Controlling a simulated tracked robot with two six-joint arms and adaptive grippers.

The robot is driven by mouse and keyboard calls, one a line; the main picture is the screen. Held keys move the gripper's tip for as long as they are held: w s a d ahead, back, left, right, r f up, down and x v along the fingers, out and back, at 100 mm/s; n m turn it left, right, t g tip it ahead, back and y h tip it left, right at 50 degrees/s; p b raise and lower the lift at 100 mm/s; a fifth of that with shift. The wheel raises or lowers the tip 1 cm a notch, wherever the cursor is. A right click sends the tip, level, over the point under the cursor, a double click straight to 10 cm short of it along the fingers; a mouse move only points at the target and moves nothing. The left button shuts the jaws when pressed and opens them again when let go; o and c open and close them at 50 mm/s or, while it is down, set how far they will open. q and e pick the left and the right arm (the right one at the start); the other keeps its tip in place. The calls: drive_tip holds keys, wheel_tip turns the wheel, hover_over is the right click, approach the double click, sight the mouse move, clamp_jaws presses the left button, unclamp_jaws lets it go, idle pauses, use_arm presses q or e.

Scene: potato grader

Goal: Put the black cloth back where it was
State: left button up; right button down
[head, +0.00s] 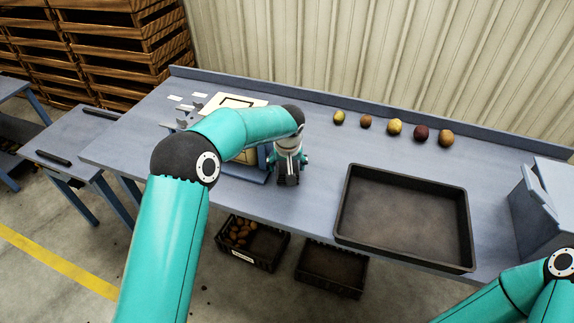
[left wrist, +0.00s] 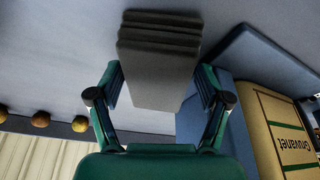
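The black cloth (left wrist: 158,72) is a dark grey folded stack in the left wrist view, with its layered edge at the top. My left gripper (left wrist: 160,90) has one finger against each side of it and appears shut on it. In the head view the left gripper (head: 289,165) points down over the table, and the cloth (head: 288,181) shows as a small dark piece at its fingertips. I cannot tell whether the cloth touches the table. My right gripper is out of view; only part of that arm shows at the lower right.
A black tray (head: 403,262) lies to the right on the table (head: 320,140). Several potatoes (head: 394,127) line the back. Crates (head: 330,268) sit below. Table between gripper and tray is clear.

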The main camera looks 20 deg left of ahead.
use_arm(q)
drive_tip(key=shift+r, duration=0.1)
drive_tip(key=shift+r+p, duration=0.6)
drive_tip(key=shift+p, duration=0.2)
drive_tip(key=shift+r, duration=0.3)
drive_tip(key=b+v, duration=0.2)
drive_tip(key=v, duration=0.9)
drive_tip(key=shift+s+d, duration=0.15)
